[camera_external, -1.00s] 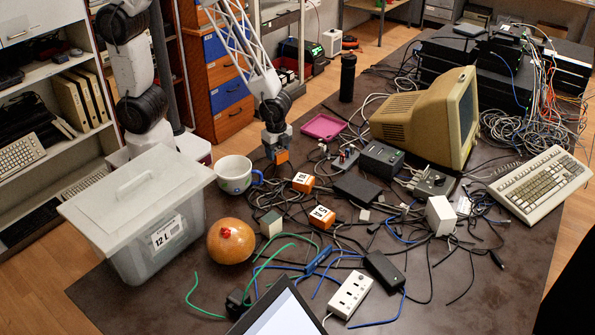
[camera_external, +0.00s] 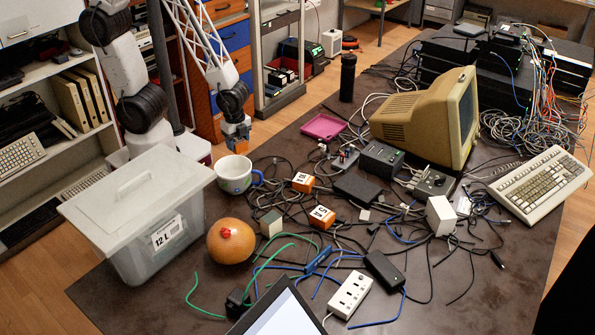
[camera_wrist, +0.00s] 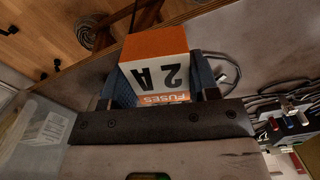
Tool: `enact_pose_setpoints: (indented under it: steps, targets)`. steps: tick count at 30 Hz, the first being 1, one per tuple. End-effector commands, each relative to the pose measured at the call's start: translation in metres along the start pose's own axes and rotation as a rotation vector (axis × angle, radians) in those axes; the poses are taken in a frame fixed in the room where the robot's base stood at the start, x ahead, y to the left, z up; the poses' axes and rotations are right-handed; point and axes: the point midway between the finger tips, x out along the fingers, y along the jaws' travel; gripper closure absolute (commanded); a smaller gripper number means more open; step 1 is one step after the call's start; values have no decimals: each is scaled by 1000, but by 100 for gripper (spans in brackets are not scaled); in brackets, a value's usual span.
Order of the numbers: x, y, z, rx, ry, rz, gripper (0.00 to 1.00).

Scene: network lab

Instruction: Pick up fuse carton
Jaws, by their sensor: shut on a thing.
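An orange and white fuse carton (camera_wrist: 158,70), marked "2 A" and "FUSES", sits between the fingers in the wrist view. My gripper (camera_external: 237,139) is shut on it. In the external view the held carton (camera_external: 238,147) shows as a small orange patch under the fingers, above and behind the white mug (camera_external: 235,174). Two similar orange and white cartons lie among the cables on the table: one (camera_external: 303,182) right of the mug, and one (camera_external: 321,217) nearer the front.
A lidded grey plastic box (camera_external: 150,245) stands at the table's left, with an orange round object (camera_external: 231,241) beside it. A pink tray (camera_external: 323,127), a beige monitor (camera_external: 430,115), a keyboard (camera_external: 541,184) and a power strip (camera_external: 349,295) lie to the right among tangled cables.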

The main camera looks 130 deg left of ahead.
Motion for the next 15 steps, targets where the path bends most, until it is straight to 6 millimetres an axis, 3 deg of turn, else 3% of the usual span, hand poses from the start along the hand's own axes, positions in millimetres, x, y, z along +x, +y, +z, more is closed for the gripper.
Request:
enact_pose_setpoints:
  steps: [15]
  targets:
    - [-1,6,9,0,1,-1,71]
